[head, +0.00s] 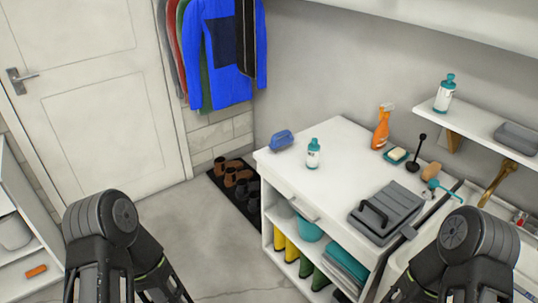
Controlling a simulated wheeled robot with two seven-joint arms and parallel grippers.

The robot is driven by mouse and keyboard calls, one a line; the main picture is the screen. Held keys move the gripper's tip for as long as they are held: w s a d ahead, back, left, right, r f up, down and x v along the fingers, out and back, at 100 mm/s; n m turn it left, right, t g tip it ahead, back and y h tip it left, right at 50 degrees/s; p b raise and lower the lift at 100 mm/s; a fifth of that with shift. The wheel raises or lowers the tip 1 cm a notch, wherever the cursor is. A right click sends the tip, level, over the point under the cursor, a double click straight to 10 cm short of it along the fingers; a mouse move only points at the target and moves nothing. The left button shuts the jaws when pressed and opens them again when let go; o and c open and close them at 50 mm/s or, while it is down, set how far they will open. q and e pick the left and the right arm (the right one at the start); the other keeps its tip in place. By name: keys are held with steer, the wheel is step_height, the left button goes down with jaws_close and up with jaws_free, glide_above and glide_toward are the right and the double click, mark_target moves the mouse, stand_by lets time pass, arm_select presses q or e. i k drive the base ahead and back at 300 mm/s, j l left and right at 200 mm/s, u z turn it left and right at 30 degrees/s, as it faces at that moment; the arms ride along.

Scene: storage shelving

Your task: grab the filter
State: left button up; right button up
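A flat grey ribbed panel with a dark handle (386,211) lies on the white counter near its front right. It is the item that most resembles a filter, but I cannot be sure that it is one. My arms show only as dark rounded joints and links at the lower left and lower right. Both grippers are outside the picture, so I cannot see their fingers or anything in them.
The white counter (335,165) holds a blue item (281,140), white-and-teal bottle (313,153), orange spray bottle (382,126), soap dish (397,155) and black plunger-like tool (416,155). Boots stand in the shelves below.

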mark_target(314, 152)
steer(key=i+l, duration=0.3)
steer(key=i, duration=0.15)
steer(key=i+l, duration=0.25)
steer(key=i, duration=0.25)
